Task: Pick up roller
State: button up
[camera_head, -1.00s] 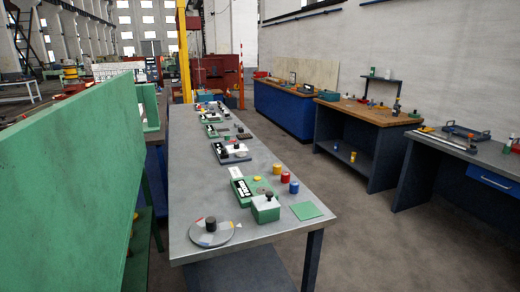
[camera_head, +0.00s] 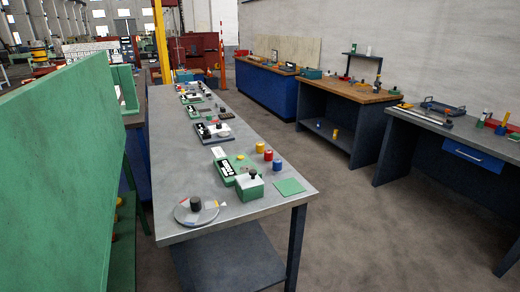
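No part of my gripper is in view. I cannot tell for certain which thing is the roller. Small upright cylinders stand on the long grey table (camera_head: 225,220): a yellow one (camera_head: 260,148), a red one (camera_head: 268,156) and a blue one (camera_head: 277,165), close together near the right edge. In front of them is a green box (camera_head: 250,188) with a black knob on top. Left of it is a green tray (camera_head: 226,170) with black and white pieces. A round grey disc (camera_head: 182,213) with a dark cylinder (camera_head: 196,203) on it lies at the near left corner.
A flat green square (camera_head: 289,187) lies near the table's right edge. More trays line the table further back. A green panel (camera_head: 60,170) stands close on the left. Benches, including a wooden-topped one (camera_head: 345,92), stand along the right wall. Open floor (camera_head: 350,220) lies between.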

aim_at(260, 146)
jog(key=i+l, duration=0.55)
jog(key=i, duration=0.15)
jog(key=i+l, duration=0.55)
jog(key=i, duration=0.15)
jog(key=i+j+u, duration=0.05)
